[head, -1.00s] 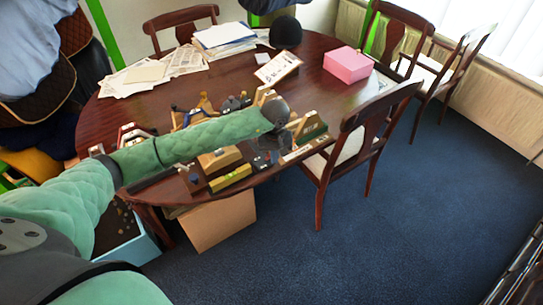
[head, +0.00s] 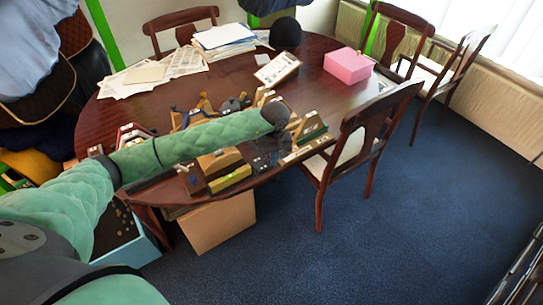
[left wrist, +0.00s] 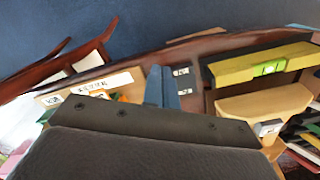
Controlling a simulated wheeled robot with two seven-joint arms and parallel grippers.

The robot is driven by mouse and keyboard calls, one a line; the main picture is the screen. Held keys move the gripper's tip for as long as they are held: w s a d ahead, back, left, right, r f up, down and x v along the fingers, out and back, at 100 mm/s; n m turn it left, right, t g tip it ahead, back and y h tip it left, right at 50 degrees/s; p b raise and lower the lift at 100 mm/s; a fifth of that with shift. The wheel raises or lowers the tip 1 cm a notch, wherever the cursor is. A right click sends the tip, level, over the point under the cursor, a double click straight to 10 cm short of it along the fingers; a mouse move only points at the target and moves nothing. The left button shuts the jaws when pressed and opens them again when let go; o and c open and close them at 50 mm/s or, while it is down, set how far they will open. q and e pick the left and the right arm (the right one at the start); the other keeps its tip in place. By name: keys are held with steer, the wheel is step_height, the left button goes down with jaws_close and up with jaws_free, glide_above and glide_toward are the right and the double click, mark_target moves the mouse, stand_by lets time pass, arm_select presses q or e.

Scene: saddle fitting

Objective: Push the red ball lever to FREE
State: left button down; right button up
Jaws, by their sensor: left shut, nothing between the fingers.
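I cannot make out the red ball lever or a FREE mark in either view; my left arm and gripper cover part of the fittings. My left gripper (head: 264,160) is shut and empty, low over the fittings at the table's near edge. In the left wrist view its narrow blue-grey fingers (left wrist: 161,88) are together, beside a dark block with two small white labels (left wrist: 183,82). Whether they touch it I cannot tell. A pale wooden board with a white lettered label (left wrist: 106,84) lies to their left. My right gripper is not in view.
A yellow spirit level (left wrist: 262,64) and a rounded wooden block (left wrist: 262,102) lie right of the fingers. A chair (head: 362,140) stands close at the table's right. A pink box (head: 348,66) and papers (head: 222,38) lie farther back on the table (head: 225,80).

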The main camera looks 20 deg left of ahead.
arm_select(q)
steer(key=shift+w+a+f+b, duration=0.1)
steer(key=shift+w+a+b, duration=0.55)
steer(key=shift+a, duration=0.15)
steer(key=shift+w+a+b, duration=0.6)
steer(key=shift+a, duration=0.2)
steer(key=shift+s+d, duration=0.1)
steer(key=shift+s+d+b, duration=0.2)
steer(key=shift+d+b, duration=0.05)
steer(key=shift+b, duration=0.1)
steer(key=shift+s+d, duration=0.1)
steer(key=shift+r, duration=0.2)
steer(key=shift+r, duration=3.35)
